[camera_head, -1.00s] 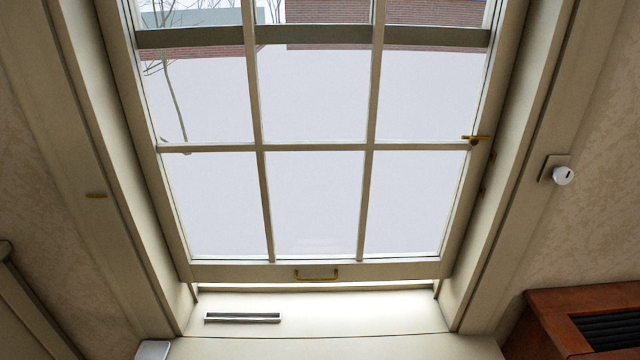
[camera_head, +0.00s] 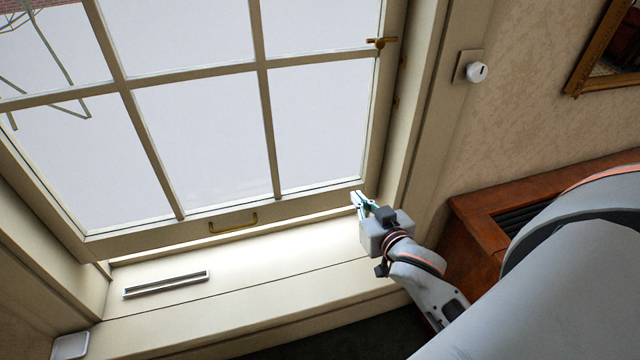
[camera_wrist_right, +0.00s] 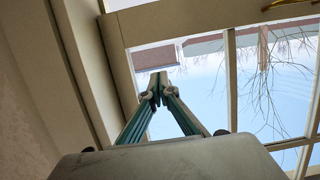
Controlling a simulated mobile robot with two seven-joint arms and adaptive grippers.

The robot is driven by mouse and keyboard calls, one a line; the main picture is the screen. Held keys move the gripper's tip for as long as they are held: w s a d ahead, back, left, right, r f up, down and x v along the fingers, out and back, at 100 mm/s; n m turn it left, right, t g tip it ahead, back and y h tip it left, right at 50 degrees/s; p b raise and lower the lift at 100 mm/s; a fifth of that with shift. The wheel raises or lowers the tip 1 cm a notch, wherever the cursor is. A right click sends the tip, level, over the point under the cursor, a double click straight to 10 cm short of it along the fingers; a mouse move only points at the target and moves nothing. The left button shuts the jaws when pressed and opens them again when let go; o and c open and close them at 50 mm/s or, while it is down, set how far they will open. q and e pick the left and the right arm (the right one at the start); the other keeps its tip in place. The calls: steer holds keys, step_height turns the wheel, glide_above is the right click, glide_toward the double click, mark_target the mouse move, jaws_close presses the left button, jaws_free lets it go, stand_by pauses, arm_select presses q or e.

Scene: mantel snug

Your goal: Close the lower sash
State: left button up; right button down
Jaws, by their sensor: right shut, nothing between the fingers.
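The lower sash (camera_head: 165,228) is a cream frame with several panes. A bright gap shows between its bottom rail and the sill (camera_head: 240,275), so it stands raised a little. A brass pull handle (camera_head: 234,224) sits on the bottom rail. A brass catch (camera_head: 382,42) is on the right side of the sash. My right gripper (camera_head: 356,198) is shut and empty, by the lower right corner of the sash, to the right of the handle. The right wrist view shows its fingertips (camera_wrist_right: 158,78) together in front of the window. My left gripper is not in view.
A slotted vent (camera_head: 166,284) lies on the sill. A white knob (camera_head: 477,72) is on the right wall trim. A wooden cabinet (camera_head: 478,205) with a dark grille stands at right, beside my right arm. A framed mirror or picture (camera_head: 597,50) hangs above.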

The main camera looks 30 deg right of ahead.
mark_target(340, 181)
steer(key=x, duration=0.3)
steer(key=r+b+x, duration=0.1)
steer(key=x, duration=0.7)
steer(key=shift+w+d+r, duration=0.15)
steer(key=shift+d, duration=0.15)
steer(key=f, duration=0.1)
steer(key=f+b, duration=0.1)
steer(key=f, duration=0.1)
steer(key=shift+s, duration=0.25)
steer(key=shift+f+b, duration=0.4)
